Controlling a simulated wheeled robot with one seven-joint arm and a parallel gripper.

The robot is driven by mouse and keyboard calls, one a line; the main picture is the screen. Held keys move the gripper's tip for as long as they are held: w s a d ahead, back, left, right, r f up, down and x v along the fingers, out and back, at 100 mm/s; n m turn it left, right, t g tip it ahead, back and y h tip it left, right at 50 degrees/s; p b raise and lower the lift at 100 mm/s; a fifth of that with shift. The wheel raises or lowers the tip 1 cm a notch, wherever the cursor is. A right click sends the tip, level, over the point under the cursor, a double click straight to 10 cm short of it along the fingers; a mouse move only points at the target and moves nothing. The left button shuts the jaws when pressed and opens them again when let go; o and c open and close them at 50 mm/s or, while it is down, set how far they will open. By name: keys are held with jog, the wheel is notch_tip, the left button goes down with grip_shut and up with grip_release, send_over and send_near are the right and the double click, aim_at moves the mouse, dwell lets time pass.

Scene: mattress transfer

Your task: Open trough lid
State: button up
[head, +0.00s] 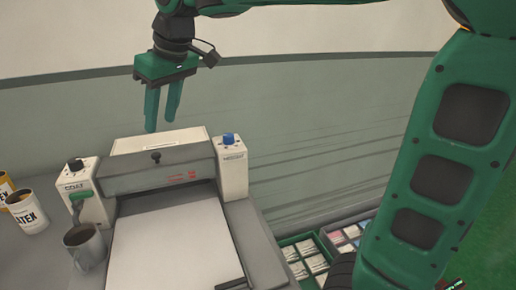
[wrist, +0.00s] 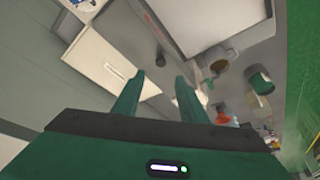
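A machine with a flat white bed has a grey trough lid (head: 180,173) across its back, and the lid lies shut. A small black knob (head: 155,157) stands on the lid; it also shows in the wrist view (wrist: 160,60). My gripper (head: 160,127) hangs above and behind the lid with its fingers pointing down. In the wrist view the two fingers (wrist: 159,78) are apart, with nothing between them. The knob shows just beyond the gap between the fingertips. The gripper does not appear to touch the lid or the knob.
A post with a blue knob (head: 228,139) stands right of the lid, and one with a black knob (head: 75,165) and a green lever (head: 81,197) stands left. A grey mug (head: 85,248) and labelled cans (head: 27,213) are at left. Green crates (head: 302,262) lie at lower right.

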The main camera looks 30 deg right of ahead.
jog(key=s+d+f+m+h, duration=0.1)
jog(key=s+d+f+m, duration=0.2)
jog(key=d, duration=0.7)
jog(key=s+d+f+m+g, duration=0.1)
jog(key=s+d+f+m, duration=0.2)
jog(key=s+d+f, duration=0.3)
jog(key=s+d, duration=0.1)
jog(key=d, duration=0.3)
jog(key=shift+s+f+m+h, duration=0.15)
jog(key=shift+f+m+h, duration=0.05)
jog(key=shift+m+h, duration=0.2)
jog(key=shift+d, duration=0.1)
